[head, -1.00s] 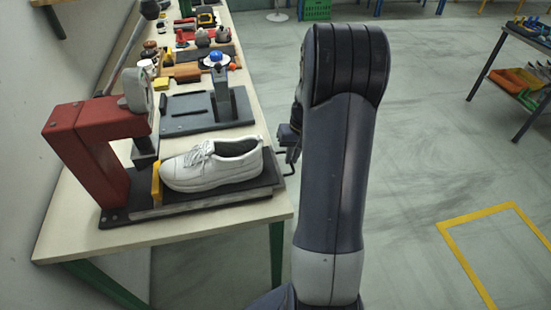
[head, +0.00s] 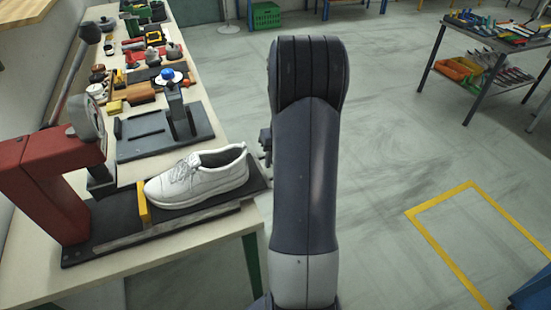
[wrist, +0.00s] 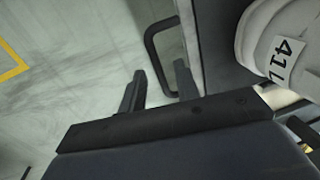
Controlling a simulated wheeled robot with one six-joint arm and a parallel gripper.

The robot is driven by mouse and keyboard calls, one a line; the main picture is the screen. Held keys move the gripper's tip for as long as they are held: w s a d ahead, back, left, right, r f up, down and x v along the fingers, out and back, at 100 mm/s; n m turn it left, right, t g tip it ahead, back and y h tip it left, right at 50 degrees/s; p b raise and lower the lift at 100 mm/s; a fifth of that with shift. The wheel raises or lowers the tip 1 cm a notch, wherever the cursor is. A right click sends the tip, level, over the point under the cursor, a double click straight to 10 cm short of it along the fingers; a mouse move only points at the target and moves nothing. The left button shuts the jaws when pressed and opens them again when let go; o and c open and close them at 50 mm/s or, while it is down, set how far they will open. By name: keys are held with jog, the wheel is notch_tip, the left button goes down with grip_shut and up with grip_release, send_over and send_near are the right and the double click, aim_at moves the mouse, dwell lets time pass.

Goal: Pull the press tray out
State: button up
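The press (head: 42,182) is a red frame with a round gauge, standing on the bench at left in the head view. Its dark press tray (head: 258,178) lies flat, with a white shoe (head: 200,178) on it and a yellow block at the shoe's toe. In the wrist view the tray (wrist: 218,50) is beside the shoe's heel (wrist: 265,45), labelled 41. A black U-shaped handle (wrist: 148,40) sticks out from the tray. My gripper (wrist: 160,88) is open with its fingers close to the handle bar; whether they touch it I cannot tell. My arm hides the handle in the head view.
Tools and brushes lie farther along the bench. The floor (head: 400,130) right of my arm is clear, with a yellow outline. A tool table (head: 480,40) stands at far right.

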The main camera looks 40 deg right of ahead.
notch_tip(320, 180, up, 11)
jog(key=d, duration=0.1)
jog(key=shift+s+d+f, duration=0.2)
jog(key=shift+s+d, duration=0.1)
jog(key=shift+d, duration=0.1)
jog(key=shift+f, duration=0.1)
jog(key=f, duration=0.3)
jog(key=a+f, duration=0.1)
jog(key=f, duration=0.3)
jog(key=a+f, duration=0.1)
jog(key=f, duration=0.2)
jog(key=shift+w+f, duration=0.25)
jog(key=shift+f, duration=0.05)
jog(key=shift+w+a, duration=0.15)
jog(key=shift+a, duration=0.1)
